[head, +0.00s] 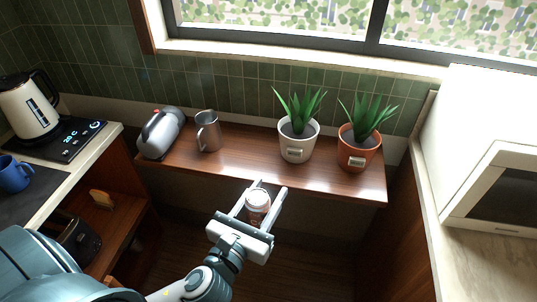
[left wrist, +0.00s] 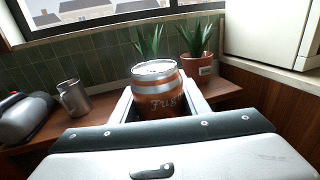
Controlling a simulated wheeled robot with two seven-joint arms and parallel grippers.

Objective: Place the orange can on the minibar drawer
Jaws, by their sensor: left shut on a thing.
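The orange can (head: 257,203) has a silver top and is upright between the fingers of my left gripper (head: 260,192). I cannot tell whether this surface is the minibar drawer. My right gripper is not in view.
On the wooden surface stand a silver kettle-like appliance (head: 160,133), a metal mug (head: 208,132), a white-potted plant (head: 297,146) and an orange-potted plant (head: 357,151). A white microwave (head: 490,150) is at right. A counter at left holds a kettle (head: 28,108) and blue mug (head: 14,175).

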